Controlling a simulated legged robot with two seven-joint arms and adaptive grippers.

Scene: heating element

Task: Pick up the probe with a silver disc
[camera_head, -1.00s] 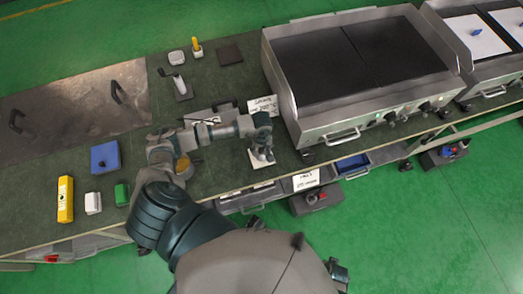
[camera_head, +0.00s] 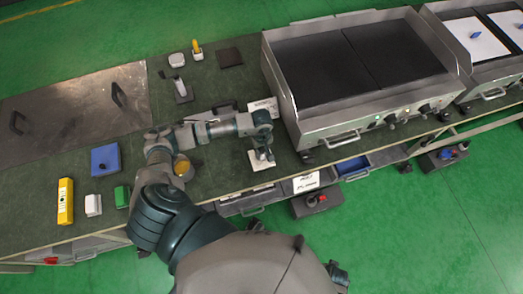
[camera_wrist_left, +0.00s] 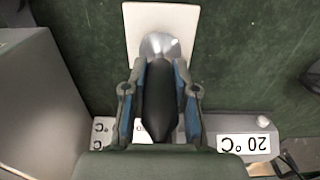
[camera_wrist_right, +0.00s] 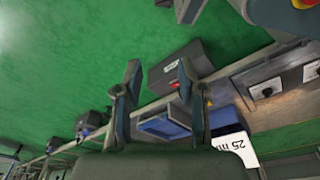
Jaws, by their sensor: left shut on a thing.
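The probe has a dark, tapered handle (camera_wrist_left: 160,100) and a silver disc (camera_wrist_left: 160,46) at its far end, seen in the left wrist view. My left gripper (camera_wrist_left: 160,75) is shut on the handle, one finger on each side. The silver disc is over a white plate (camera_wrist_left: 135,30); I cannot tell whether they touch. In the head view my left gripper (camera_head: 262,150) is at the front edge of the bench, above the white plate (camera_head: 263,165), and mostly hides the probe. In the right wrist view my right gripper (camera_wrist_right: 157,78) is open and empty, away from the probe.
A steel griddle (camera_head: 350,125) stands right of my left gripper. A 20 °C label (camera_wrist_left: 246,144) lies near the gripper. A blue box (camera_head: 105,158), a yellow box (camera_head: 66,201) and a green block (camera_head: 122,196) are at the left. Below the bench edge are open drawers (camera_head: 353,166).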

